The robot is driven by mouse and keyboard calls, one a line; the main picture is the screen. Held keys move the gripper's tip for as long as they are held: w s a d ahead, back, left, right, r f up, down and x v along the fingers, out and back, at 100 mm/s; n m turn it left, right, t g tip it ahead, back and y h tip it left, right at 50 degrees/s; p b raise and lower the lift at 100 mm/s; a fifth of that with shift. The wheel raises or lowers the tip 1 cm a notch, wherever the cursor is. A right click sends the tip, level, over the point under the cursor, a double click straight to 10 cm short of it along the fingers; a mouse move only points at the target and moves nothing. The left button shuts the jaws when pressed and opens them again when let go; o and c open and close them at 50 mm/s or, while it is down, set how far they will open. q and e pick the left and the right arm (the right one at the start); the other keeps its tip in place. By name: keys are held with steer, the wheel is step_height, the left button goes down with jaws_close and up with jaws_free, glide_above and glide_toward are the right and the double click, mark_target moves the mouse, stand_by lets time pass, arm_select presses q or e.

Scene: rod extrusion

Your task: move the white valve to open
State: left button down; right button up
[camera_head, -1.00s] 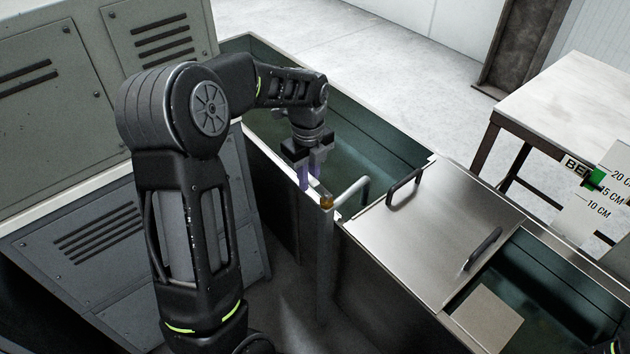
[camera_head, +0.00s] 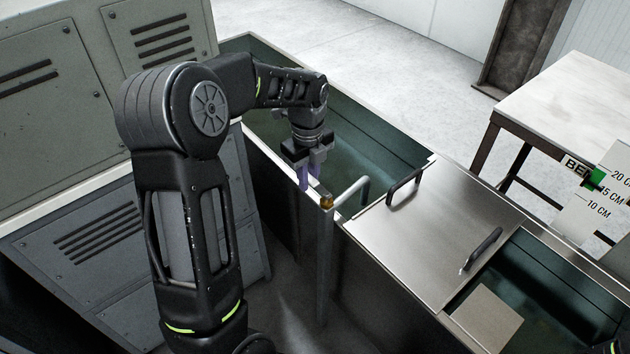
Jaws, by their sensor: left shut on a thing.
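The white valve's pipe (camera_head: 350,193) rises beside the trough and bends over its edge, with a small brass-coloured fitting (camera_head: 327,202) at the bend. My left gripper (camera_head: 312,184) points down just left of and behind the fitting. Its purple-tipped fingers are closed together on something small at the valve. The valve's handle is mostly hidden by the fingers, and I cannot tell its exact angle. My right gripper is out of view.
The water trough (camera_head: 400,150) lies behind the pipe. A metal lid (camera_head: 432,222) with two handles covers its middle. A grey cabinet (camera_head: 50,80) stands at the left. A table (camera_head: 570,100) with measuring signs (camera_head: 600,195) is at the right.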

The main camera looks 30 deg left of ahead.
arm_select(q)
steer(key=shift+s+a+n, duration=0.15)
steer(key=shift+s+n, duration=0.35)
steer(key=shift+n, duration=0.4)
steer(key=shift+s, duration=0.1)
steer(key=shift+s+n, duration=0.5)
steer(key=shift+n, duration=0.5)
steer(key=shift+s, duration=0.1)
steer(key=shift+s+n, duration=0.45)
steer(key=shift+n, duration=0.55)
steer(key=shift+s+d+n, duration=0.3)
steer(key=shift+s+n, duration=0.25)
steer(key=shift+n, duration=0.45)
